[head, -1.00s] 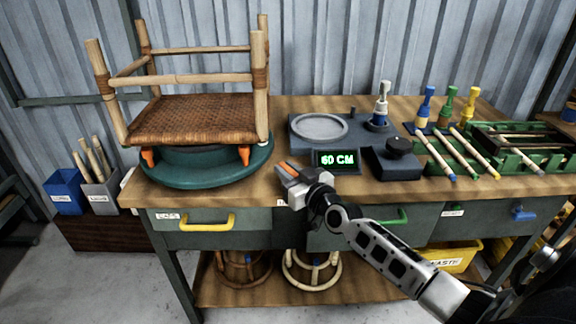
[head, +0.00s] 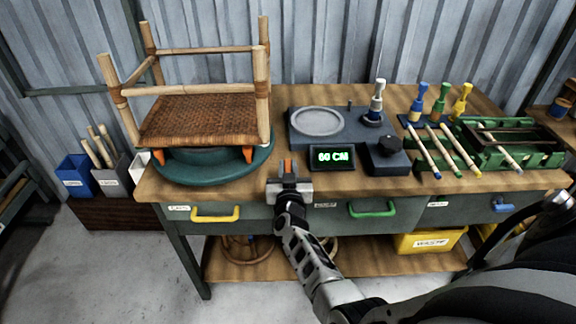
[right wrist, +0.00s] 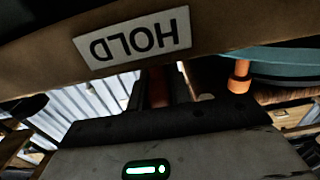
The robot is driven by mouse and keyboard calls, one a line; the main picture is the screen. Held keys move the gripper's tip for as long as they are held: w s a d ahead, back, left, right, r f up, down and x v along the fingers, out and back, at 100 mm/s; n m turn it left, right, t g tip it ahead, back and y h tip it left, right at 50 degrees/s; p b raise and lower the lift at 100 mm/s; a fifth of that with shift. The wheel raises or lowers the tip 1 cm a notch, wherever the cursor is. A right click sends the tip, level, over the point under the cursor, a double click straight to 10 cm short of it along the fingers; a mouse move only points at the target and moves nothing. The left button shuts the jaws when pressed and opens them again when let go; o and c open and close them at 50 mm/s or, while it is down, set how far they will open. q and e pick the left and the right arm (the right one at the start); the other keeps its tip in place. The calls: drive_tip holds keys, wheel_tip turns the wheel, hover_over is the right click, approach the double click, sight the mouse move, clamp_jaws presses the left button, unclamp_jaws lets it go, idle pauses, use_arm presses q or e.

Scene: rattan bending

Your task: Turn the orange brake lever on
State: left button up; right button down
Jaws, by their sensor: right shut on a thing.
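In the right wrist view the lever (right wrist: 158,88) shows dim and brownish between the fingers, below a HOLD label (right wrist: 133,40) that appears upside down. Much of the lever is hidden by the gripper. The teal turntable (head: 210,170) beyond carries a rattan chair frame (head: 200,115). My left gripper is out of view.
The display (head: 332,157) and a dark block with a knob (head: 390,150) stand to the right. Several coloured-handled tools and a green rack (head: 490,155) sit farther right. Yellow (head: 215,216) and green (head: 373,210) drawer handles stick out from the bench front.

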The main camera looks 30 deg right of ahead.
idle(0.5)
drive_tip(key=c, duration=1.3)
unclamp_jaws()
